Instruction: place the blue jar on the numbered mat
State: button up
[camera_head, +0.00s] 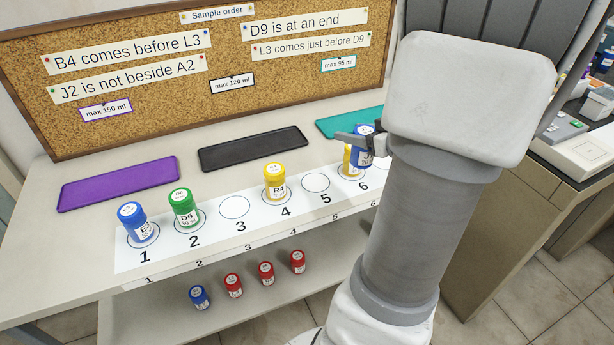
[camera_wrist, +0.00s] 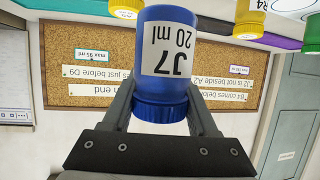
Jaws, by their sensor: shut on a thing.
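My gripper (camera_head: 361,141) is shut on a blue jar (camera_head: 363,154), held upright above the mat's spot 6, in front of a yellow jar (camera_head: 347,160) there. In the wrist view, where the picture is upside down, the held blue jar (camera_wrist: 165,60) reads "J7 20 ml" and sits between the fingers (camera_wrist: 162,100). The white numbered mat (camera_head: 262,228) runs along the bench. Another blue jar (camera_head: 136,223) stands on spot 1, a green jar D6 (camera_head: 183,209) on 2, and a yellow jar R4 (camera_head: 275,183) on 4. Spots 3 and 5 are empty. My arm hides the mat's right end.
Purple (camera_head: 118,184), black (camera_head: 252,150) and teal (camera_head: 345,122) trays lie empty behind the mat. A corkboard (camera_head: 230,105) with order notes and volume labels stands at the back. A lower shelf (camera_head: 277,285) holds a blue jar (camera_head: 199,297) and three red jars (camera_head: 266,273).

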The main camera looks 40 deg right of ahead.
jog(key=shift+w+a+f+b, duration=0.75)
jog(key=shift+w+f+b, duration=0.65)
jog(key=shift+w+f, duration=0.35)
jog(key=shift+w+a+f+b, duration=0.7)
jog(key=shift+w+f+b, duration=0.8)
jog(key=shift+f, duration=0.4)
jog(key=shift+w+a+f+b, duration=0.75)
jog(key=shift+w+f+b, duration=0.5)
jog(key=shift+w+f, duration=0.55)
jog(key=shift+f, duration=0.15)
jog(key=o, duration=1.3)
jog(key=shift+o, duration=0.2)
